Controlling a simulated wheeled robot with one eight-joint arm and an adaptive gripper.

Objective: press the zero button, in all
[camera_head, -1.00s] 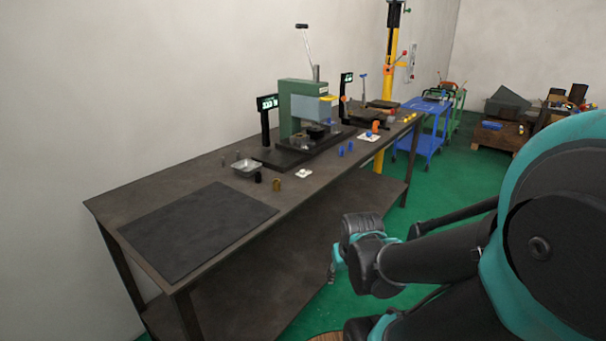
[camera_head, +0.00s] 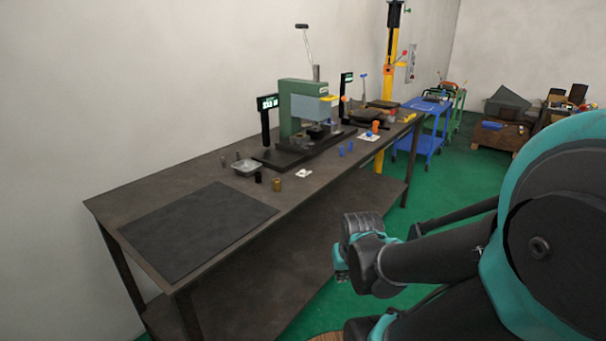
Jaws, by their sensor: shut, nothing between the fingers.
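A green press-like machine (camera_head: 300,98) with a raised lever stands on a dark base on the workbench. A black post display (camera_head: 267,103) with green digits stands at its left, and a second display (camera_head: 346,79) stands at its right. I cannot make out a zero button; it is too small or hidden at this distance. My gripper (camera_head: 342,272) is at the end of my dark and teal arm, in front of the bench's front edge and well apart from the machine. Its fingers are small and partly hidden by my wrist; it holds nothing visible.
The workbench (camera_head: 160,190) carries a dark mat (camera_head: 200,228), a metal tray (camera_head: 245,167), small cylinders (camera_head: 277,184) and blue pegs (camera_head: 350,147). A blue cart (camera_head: 430,142) and wooden crate (camera_head: 500,136) stand behind on the right. The mat is clear.

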